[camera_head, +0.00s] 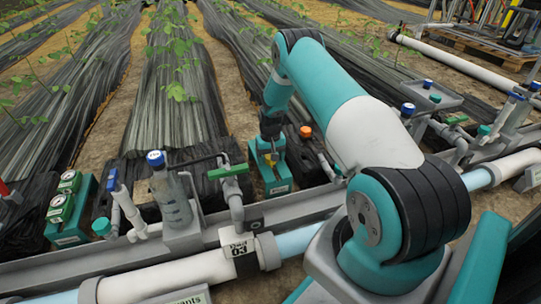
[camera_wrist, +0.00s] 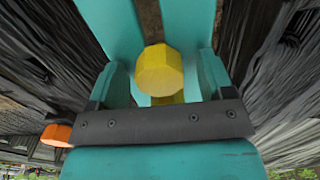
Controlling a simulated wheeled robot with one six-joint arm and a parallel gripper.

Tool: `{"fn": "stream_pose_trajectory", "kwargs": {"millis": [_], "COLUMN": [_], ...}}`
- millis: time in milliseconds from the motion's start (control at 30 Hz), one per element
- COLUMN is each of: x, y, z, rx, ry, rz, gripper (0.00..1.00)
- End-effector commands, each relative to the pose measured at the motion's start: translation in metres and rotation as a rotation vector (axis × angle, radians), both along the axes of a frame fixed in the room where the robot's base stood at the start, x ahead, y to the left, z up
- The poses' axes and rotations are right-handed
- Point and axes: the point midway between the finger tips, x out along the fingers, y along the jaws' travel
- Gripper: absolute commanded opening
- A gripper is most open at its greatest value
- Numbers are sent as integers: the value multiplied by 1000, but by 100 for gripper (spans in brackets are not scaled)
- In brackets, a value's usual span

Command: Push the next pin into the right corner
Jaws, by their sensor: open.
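A yellow pin with a faceted head (camera_wrist: 160,70) shows in the wrist view. It stands in a teal holder (camera_wrist: 187,22), whose two long strips run up to the top edge. In the head view, the teal holder (camera_head: 279,185) stands behind the grey rail, with a little of the yellow pin (camera_head: 270,160) showing. My gripper (camera_head: 268,142) is right above the holder, pointing down. In the wrist view, my gripper (camera_wrist: 163,80) is open, with a teal jaw on each side of the pin head. I cannot tell whether either jaw touches it.
An orange cap (camera_head: 305,131) is just right of my gripper and also shows in the wrist view (camera_wrist: 57,134). A green-handled valve (camera_head: 228,171) and a blue-capped clear cylinder (camera_head: 172,197) stand left of the holder. A white pipe (camera_head: 170,278) runs along the front.

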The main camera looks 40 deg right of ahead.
Motion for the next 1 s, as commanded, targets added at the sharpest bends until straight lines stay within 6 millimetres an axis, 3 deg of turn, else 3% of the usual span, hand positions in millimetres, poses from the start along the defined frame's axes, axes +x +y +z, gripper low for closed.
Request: {"fn": "stream_pose_trajectory", "kwargs": {"millis": [233,467,667,1000], "x": [0,0,0,0], "y": [0,0,0,0], "z": [0,0,3,27], "rx": [0,0,0,0], "ry": [0,0,0,0], "rz": [0,0,0,0], "gripper": [74,22,21,21]}}
